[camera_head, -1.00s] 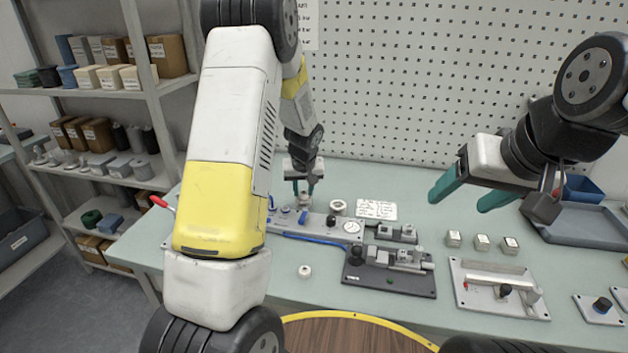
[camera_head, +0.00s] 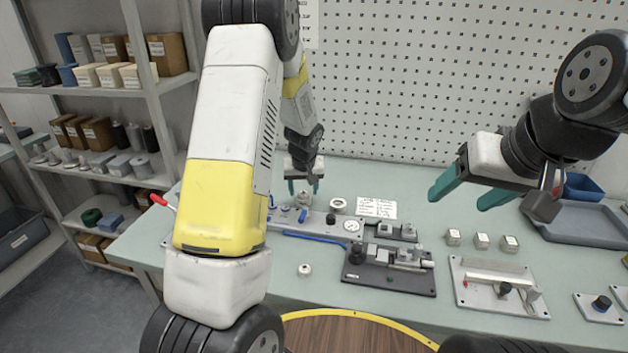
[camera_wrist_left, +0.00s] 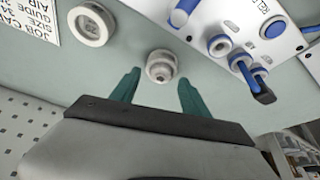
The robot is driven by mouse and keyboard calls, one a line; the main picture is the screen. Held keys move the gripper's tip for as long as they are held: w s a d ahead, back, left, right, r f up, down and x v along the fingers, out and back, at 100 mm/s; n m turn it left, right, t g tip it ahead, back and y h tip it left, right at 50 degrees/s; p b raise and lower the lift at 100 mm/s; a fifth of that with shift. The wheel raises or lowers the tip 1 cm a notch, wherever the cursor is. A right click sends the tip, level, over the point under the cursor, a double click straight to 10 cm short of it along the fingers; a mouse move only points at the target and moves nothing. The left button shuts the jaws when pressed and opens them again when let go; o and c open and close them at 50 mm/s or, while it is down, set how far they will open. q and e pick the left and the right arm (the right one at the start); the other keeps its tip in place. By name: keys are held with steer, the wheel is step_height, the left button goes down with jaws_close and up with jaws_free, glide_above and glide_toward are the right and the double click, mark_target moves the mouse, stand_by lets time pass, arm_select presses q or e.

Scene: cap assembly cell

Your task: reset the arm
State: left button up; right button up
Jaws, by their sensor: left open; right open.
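My left gripper (camera_head: 304,187) is open above the back of the table, by the grey panel. In the left wrist view its two green fingers (camera_wrist_left: 155,92) are apart, with a small round grey-white part (camera_wrist_left: 161,66) lying just beyond and between the tips, not gripped. That part shows partly between the fingers in the head view (camera_head: 304,198). My right gripper (camera_head: 462,192) is open and empty, raised over the right half of the table. My left arm hides part of the table's left side.
A grey panel (camera_head: 322,224) with blue fittings and a gauge, a white ring (camera_head: 338,205), a dark fixture (camera_head: 388,277), a small white round part (camera_head: 304,270), several labelled blocks (camera_head: 482,241), a light fixture plate (camera_head: 500,303) and a grey tray (camera_head: 590,236) occupy the table. A pegboard (camera_head: 430,80) stands behind.

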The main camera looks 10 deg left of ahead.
arm_select(q)
steer(key=s+d+r+h, duration=0.1)
steer(key=s+r, duration=0.5)
steer(key=r, duration=0.3)
steer(key=s+r, duration=0.7)
steer(key=r, duration=0.2)
steer(key=s+d+r+m+t+h, duration=0.1)
steer(key=s+r+m, duration=0.1)
steer(key=s, duration=0.7)
steer(key=s+d+r+m+t+h, duration=0.1)
steer(key=s+r, duration=0.4)
steer(key=s, duration=0.5)
steer(key=shift+s+d+m, duration=0.3)
steer(key=shift+d+m, duration=0.1)
steer(key=shift+d, duration=0.4)
